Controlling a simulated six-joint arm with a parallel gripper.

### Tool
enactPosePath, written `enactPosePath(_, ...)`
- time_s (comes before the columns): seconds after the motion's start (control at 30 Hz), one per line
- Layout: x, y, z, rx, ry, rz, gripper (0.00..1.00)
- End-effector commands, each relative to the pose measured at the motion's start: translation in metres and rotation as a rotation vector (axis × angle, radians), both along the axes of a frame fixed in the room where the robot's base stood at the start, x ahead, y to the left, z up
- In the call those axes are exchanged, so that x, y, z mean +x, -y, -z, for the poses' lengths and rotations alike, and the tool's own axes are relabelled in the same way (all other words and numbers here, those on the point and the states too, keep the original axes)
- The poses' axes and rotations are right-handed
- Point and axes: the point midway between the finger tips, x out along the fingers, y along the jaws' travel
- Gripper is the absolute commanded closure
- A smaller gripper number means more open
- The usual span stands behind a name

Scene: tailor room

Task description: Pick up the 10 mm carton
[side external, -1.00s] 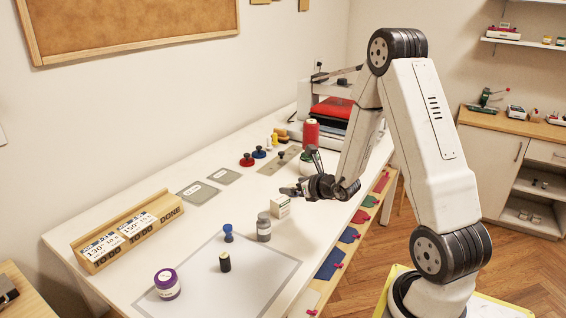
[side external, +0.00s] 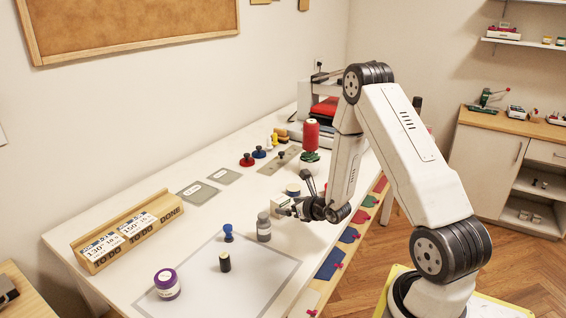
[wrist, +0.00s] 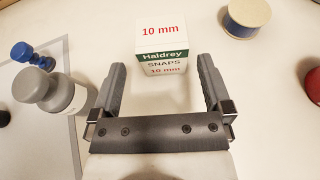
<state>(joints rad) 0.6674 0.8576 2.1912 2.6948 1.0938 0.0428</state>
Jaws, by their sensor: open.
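The 10 mm carton (wrist: 161,45) is a small white box with a green band and red lettering. In the wrist view it stands upright just beyond my gripper (wrist: 159,88), centred between the fingertips. My gripper is open, its two fingers apart with nothing held. In the side external view my gripper (side external: 290,208) is low over the table at the carton (side external: 280,207), which is partly covered by the gripper.
A grey bottle (wrist: 62,92) stands close to my left finger, with a blue pawn-like piece (wrist: 33,56) beyond it. A blue spool (wrist: 247,16) is at the upper right.

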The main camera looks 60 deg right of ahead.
Motion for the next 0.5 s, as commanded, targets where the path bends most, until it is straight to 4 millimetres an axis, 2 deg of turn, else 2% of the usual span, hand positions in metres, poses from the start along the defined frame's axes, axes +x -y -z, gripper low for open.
enactPosePath(0.5,0.015,0.004,0.006,0.0,0.0,-0.001,0.0)
